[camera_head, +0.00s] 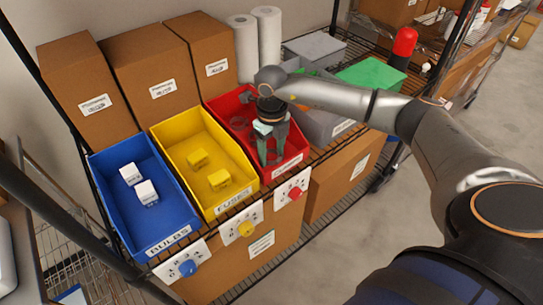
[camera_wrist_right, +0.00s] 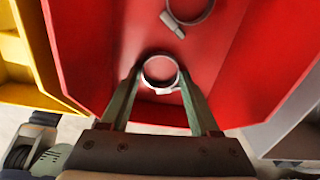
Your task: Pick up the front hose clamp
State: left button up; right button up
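The front hose clamp (camera_wrist_right: 162,89) is a silver metal ring with a screw housing, lying in the front part of the red bin (camera_head: 294,154). In the right wrist view it sits between the fingertips of my right gripper (camera_wrist_right: 160,75). The fingers are apart, one on each side of the ring; I cannot tell whether they touch it. In the head view my right gripper (camera_head: 270,150) reaches down into the red bin and partly hides the clamp. A second hose clamp (camera_wrist_right: 172,24) lies farther back in the bin. My left gripper is not in view.
A yellow fuses bin (camera_head: 236,196) and a blue bulbs bin (camera_head: 172,227) stand to the left on the wire shelf. A grey bin (camera_head: 318,127) stands right of the red bin. Cardboard boxes (camera_head: 152,75) and white rolls (camera_head: 268,35) stand behind.

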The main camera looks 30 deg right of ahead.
jog(key=c, duration=0.9)
jog(key=shift+r, duration=0.1)
